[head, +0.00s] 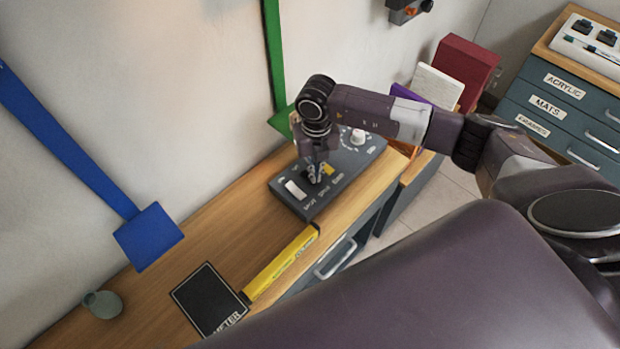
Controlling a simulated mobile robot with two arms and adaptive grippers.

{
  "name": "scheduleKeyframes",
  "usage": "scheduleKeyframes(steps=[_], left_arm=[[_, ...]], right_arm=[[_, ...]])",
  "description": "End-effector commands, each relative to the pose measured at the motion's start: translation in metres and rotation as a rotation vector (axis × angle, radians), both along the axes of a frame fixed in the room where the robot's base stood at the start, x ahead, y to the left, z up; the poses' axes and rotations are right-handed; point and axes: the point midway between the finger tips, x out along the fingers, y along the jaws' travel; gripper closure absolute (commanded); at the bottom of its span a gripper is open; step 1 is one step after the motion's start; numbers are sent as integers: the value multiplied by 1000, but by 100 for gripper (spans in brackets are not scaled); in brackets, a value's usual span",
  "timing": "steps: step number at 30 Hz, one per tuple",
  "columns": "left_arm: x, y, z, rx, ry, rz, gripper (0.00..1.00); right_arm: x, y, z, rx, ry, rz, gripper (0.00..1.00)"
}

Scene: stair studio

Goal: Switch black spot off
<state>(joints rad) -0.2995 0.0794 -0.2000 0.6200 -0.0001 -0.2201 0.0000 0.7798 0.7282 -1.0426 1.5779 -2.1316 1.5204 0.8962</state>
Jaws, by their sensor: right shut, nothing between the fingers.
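A dark grey control panel (353,163) lies on the wooden counter against the wall. It has a white rocker switch (295,188) at its left end, a yellow switch (328,169) near the middle and a white round knob (358,136) farther right. Small white labels run along its front. My right gripper (315,180) points down over the panel between the white and yellow switches, shut and empty. Its fingers hide most of what lies there, and a dark part shows beside them. I cannot tell whether the fingertips touch it. My left gripper is not in view.
On the counter (190,245) lie a yellow bar (281,263), a black labelled card (208,299) and a small green cup (102,304). A blue strip with a square end (148,236) and a green one (274,60) show along the wall. Drawers (562,110) stand at right.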

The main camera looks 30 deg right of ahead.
Motion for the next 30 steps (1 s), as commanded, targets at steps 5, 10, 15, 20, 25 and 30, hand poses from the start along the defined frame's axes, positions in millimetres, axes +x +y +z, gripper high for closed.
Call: scheduleKeyframes(steps=[5, 10, 15, 20, 25, 30], left_arm=[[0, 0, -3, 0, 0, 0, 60], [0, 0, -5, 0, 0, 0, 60], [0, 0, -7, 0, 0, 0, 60], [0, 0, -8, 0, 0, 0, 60], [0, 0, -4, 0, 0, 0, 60], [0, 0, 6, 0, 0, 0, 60]], right_arm=[[0, 0, -4, 0, 0, 0, 100], [0, 0, -6, 0, 0, 0, 100], [0, 0, -9, 0, 0, 0, 100], [0, 0, -10, 0, 0, 0, 100], [0, 0, -4, 0, 0, 0, 100], [0, 0, 10, 1, -1, 1, 100]])
